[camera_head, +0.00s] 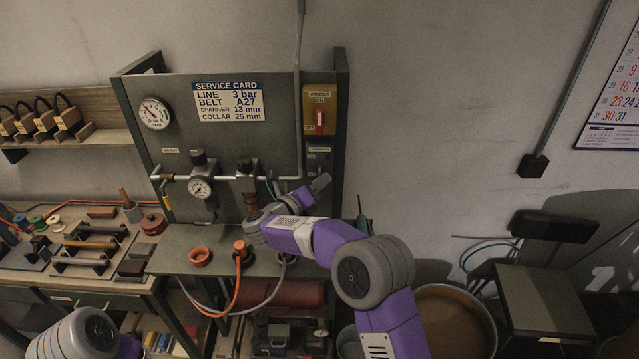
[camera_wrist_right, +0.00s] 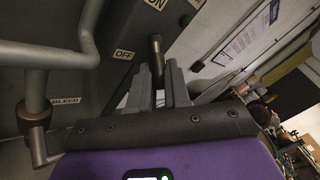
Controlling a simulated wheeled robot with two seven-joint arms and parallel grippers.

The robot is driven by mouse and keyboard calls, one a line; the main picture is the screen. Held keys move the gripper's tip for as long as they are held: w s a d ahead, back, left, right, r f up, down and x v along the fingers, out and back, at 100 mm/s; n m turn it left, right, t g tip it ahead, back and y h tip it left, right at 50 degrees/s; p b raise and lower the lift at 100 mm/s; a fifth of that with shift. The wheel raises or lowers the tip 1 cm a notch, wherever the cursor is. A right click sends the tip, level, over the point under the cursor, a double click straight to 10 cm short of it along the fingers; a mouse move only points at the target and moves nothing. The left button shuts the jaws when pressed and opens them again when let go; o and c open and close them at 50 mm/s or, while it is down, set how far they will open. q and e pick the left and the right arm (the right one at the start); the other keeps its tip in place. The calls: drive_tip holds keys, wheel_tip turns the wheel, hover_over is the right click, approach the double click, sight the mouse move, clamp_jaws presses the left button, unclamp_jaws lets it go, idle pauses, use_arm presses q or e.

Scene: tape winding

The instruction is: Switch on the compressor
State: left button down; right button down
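The compressor switch shows in the right wrist view as a short grey lever (camera_wrist_right: 156,48) on the dark panel. An OFF label (camera_wrist_right: 123,54) is left of it and an ON label (camera_wrist_right: 155,4) above it. My right gripper (camera_wrist_right: 160,78) has its fingers on either side of the lever; I cannot tell whether they press on it. In the head view my right gripper (camera_head: 320,184) is at the panel's lower right, covering part of the switch area. A red tank (camera_head: 295,293), perhaps the compressor's, lies under the bench. Of my left arm only a link shows; its gripper is out of view.
A yellow winder switch box (camera_head: 319,110) with a red handle is above my right gripper. Pipes with a gauge (camera_head: 200,188) run across the panel to its left. The wrist view shows a pipe (camera_wrist_right: 45,57) and a BLEED label (camera_wrist_right: 65,100).

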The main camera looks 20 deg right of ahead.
sight(320, 166)
drive_tip(key=shift+s+r+n+g+y+p, duration=0.15)
drive_tip(key=shift+r+n+g+y+p, duration=0.2)
drive_tip(key=shift+p, duration=0.4)
wheel_tip(320, 166, up, 4)
drive_tip(key=n+g+y+p, duration=0.1)
drive_tip(key=g+y+p, duration=0.1)
drive_tip(key=p, duration=0.5)
drive_tip(key=n+g+y+p, duration=0.2)
drive_tip(key=g+p, duration=0.1)
drive_tip(key=p, duration=0.3)
drive_tip(key=shift+f+n+p, duration=0.15)
drive_tip(key=shift+n+p, duration=0.1)
drive_tip(key=shift+p, duration=0.15)
drive_tip(key=shift+g+p, duration=0.4)
drive_tip(key=shift+g, duration=0.05)
drive_tip(key=shift+w+r+n+g+y, duration=0.2)
drive_tip(key=shift+r+n+g+y, duration=0.1)
drive_tip(key=shift+n+g+y, duration=0.25)
drive_tip(key=shift+r+g, duration=0.1)
drive_tip(key=shift+g, duration=0.15)
drive_tip(key=c, duration=1.4)
unclamp_jaws()
drive_tip(key=v, duration=0.7)
drive_tip(key=shift+a+r, duration=0.15)
drive_tip(key=shift+a, duration=0.05)
